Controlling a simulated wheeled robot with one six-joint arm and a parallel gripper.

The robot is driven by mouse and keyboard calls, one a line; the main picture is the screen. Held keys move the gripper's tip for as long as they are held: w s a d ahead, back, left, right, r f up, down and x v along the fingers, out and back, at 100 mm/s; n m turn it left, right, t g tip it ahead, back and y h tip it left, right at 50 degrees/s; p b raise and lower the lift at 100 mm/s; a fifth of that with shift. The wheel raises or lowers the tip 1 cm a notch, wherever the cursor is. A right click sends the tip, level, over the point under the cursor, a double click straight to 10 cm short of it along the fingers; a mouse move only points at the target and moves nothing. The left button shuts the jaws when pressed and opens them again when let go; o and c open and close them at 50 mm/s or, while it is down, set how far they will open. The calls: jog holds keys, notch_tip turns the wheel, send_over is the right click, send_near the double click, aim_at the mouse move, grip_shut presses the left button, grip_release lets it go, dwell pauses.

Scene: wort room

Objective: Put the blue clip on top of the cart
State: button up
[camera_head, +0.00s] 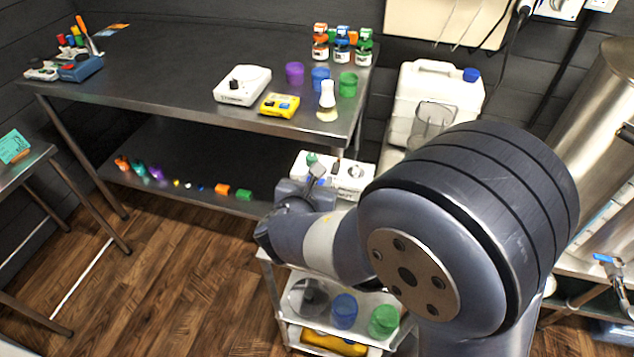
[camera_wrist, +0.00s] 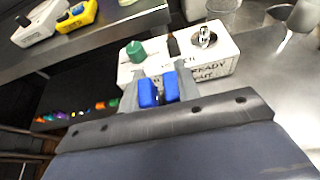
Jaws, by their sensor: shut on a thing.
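My gripper (camera_wrist: 158,92) is shut on the blue clip (camera_wrist: 146,93), which shows as two blue parts between the grey fingers in the wrist view. In the head view my gripper (camera_head: 317,178) is small and partly hidden by my arm; the clip is hard to make out there. The gripper is over the near side of a white box with a green knob, at the cart. The metal cart (camera_head: 284,314) stands below my arm, which hides much of its top. I cannot tell whether the clip touches anything below.
The white box (camera_wrist: 215,65) has a green knob and a metal fitting. A steel table (camera_head: 180,70) with devices and bottles is behind. A white jug (camera_head: 408,88) is near the wall.

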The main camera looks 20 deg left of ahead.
jog(key=shift+f, duration=0.2)
jog(key=o, duration=1)
jog(key=shift+r, duration=0.1)
jog(key=shift+c, duration=0.2)
jog(key=shift+r, duration=0.15)
jog(key=shift+s+r, duration=0.15)
jog(key=shift+s, duration=0.1)
jog(key=v, duration=1.1)
jog(key=shift+s+p, duration=0.25)
jog(key=shift+p, duration=0.15)
jog(key=shift+r, duration=0.1)
